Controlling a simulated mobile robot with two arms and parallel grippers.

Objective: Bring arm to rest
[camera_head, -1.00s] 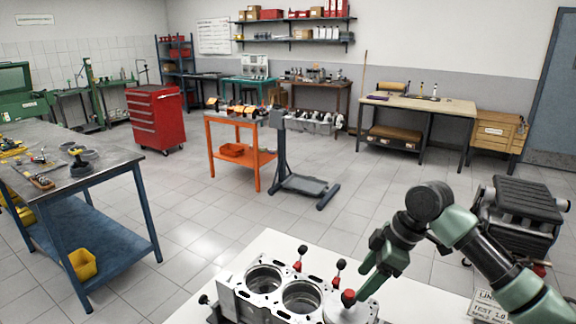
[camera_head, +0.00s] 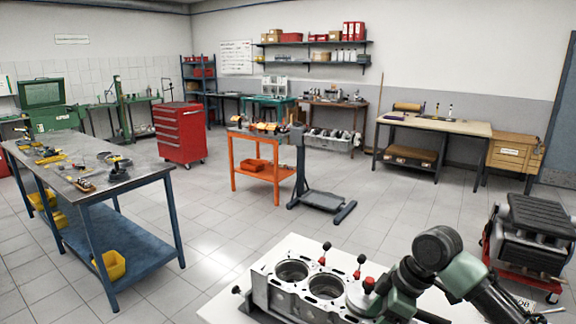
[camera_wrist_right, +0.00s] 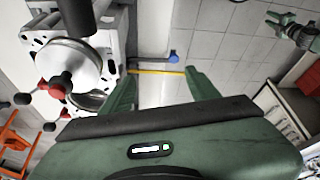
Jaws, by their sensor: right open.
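My right arm (camera_head: 468,275) comes in from the lower right in the head view. Its wrist hangs beside the right end of the engine block (camera_head: 262,292), and its fingers are not clear there. In the right wrist view my right gripper (camera_wrist_right: 162,80) is open, with nothing between its two green fingers. The engine block also shows in the right wrist view (camera_wrist_right: 110,28), left of the fingers, with red-knobbed clamps near it. My left gripper is not in view.
The engine block stands on a white bench (camera_head: 225,308). A black-topped engine on a red stand (camera_head: 525,235) is at the right. A blue-framed table (camera_head: 150,172) is at the left, with an orange cart (camera_head: 262,172) behind.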

